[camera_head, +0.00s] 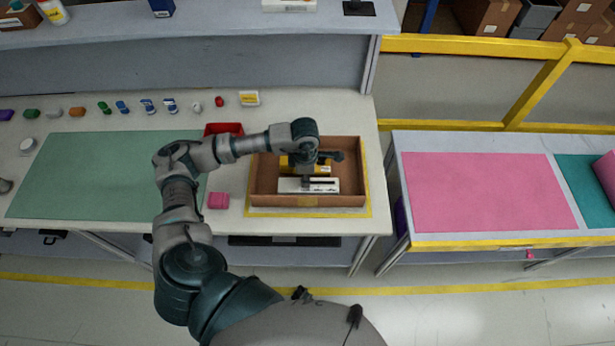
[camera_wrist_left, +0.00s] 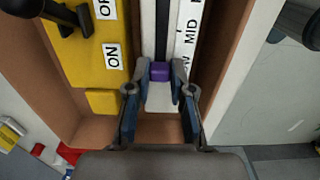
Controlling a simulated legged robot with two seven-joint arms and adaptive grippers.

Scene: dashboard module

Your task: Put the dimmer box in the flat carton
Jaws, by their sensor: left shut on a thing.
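The flat carton (camera_head: 262,198) is a shallow open brown box at the right end of the bench. The dimmer box (camera_head: 327,187) is white with a dark slot and lies inside the carton, near its front wall. In the left wrist view it shows LOW and MID lettering (camera_wrist_left: 187,30) and a purple slider knob (camera_wrist_left: 160,71). My left gripper (camera_wrist_left: 160,76) reaches down into the carton and is shut on the dimmer box at this knob; the exact finger contact is partly hidden. In the head view my arm covers part of the carton. My right gripper is not in view.
A yellow switch box (camera_wrist_left: 95,50) with ON lettering and a black lever lies in the carton beside the dimmer box. A red bin (camera_head: 222,128) stands behind, a pink block (camera_head: 218,201) left of the carton. The green mat (camera_head: 95,175) is mostly clear.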

